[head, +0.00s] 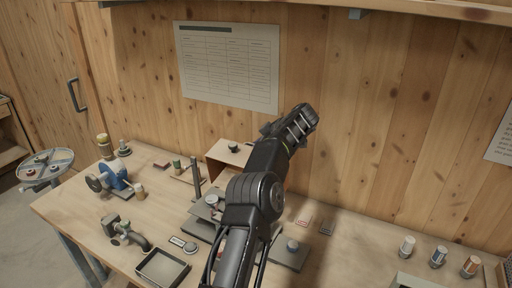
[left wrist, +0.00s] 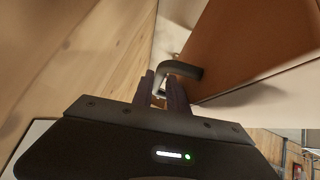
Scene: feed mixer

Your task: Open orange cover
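In the left wrist view, the orange cover (left wrist: 245,45) is a flat orange-brown panel at the upper right, with a pale edge along its lower side. A dark bent handle (left wrist: 185,69) stands out from it. My left gripper (left wrist: 160,85) has its two dark fingers on either side of the handle, with little gap left. In the head view my left arm rises through the middle. Its fingers are not visible there. A box with an orange-brown side (head: 214,172) shows left of the arm, partly hidden by it. My right gripper is not in view.
The wooden workbench (head: 80,205) carries a blue machine (head: 115,178), a dark square tray (head: 162,268) and a grey stand with a post (head: 196,180) close to the arm. Several small jars stand at the right. A plank wall (head: 350,110) rises behind the bench.

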